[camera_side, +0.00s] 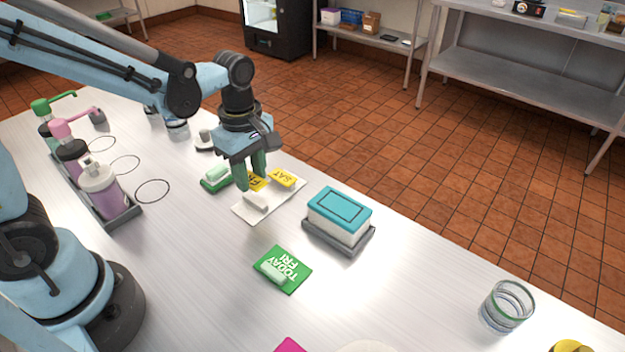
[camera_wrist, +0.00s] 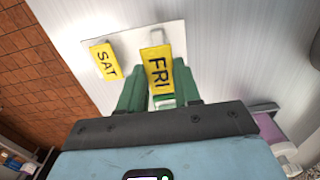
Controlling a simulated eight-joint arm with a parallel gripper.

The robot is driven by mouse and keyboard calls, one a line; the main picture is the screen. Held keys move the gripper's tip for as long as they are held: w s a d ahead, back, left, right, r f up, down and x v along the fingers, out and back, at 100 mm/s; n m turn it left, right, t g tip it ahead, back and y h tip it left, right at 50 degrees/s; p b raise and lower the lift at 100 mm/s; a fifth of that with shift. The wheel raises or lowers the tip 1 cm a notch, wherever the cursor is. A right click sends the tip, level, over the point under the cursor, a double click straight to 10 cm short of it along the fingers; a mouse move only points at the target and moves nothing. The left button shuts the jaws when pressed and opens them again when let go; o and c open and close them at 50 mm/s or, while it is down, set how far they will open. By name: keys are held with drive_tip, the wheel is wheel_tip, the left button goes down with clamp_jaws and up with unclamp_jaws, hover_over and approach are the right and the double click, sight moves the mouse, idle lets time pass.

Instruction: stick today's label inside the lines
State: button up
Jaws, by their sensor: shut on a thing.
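The yellow FRI label (camera_side: 257,181) is at my gripper (camera_side: 252,178), whose green fingers are shut on it. In the wrist view the FRI label (camera_wrist: 158,72) sits between the fingertips, over the white backing sheet (camera_side: 284,199); whether it is clear of the sheet I cannot tell. The yellow SAT label (camera_side: 283,177) lies on the sheet, to the right of FRI in the side view. A white tub with a blue lid (camera_side: 346,199) stands in a grey tray; a dark outlined rectangle is on the lid. A green card (camera_side: 291,282) reads TODAY FRI.
A green-based block (camera_side: 215,178) is left of my gripper. Pump bottles (camera_side: 100,183) stand in a rack at left. A glass (camera_side: 506,307) stands at front right.

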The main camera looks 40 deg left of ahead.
drive_tip(key=shift+r, duration=0.15)
drive_tip(key=w+d+r, duration=0.4)
drive_tip(key=w+d, duration=0.1)
drive_tip(key=d, duration=0.3)
wheel_tip(320, 180, up, 3)
hover_over(340, 206)
drive_tip(key=shift+f, duration=0.1)
drive_tip(key=shift+f, duration=2.15)
drive_tip(key=shift+f, duration=0.15)
drive_tip(key=shift+f, duration=1)
drive_tip(key=shift+f, duration=0.3)
idle(0.6)
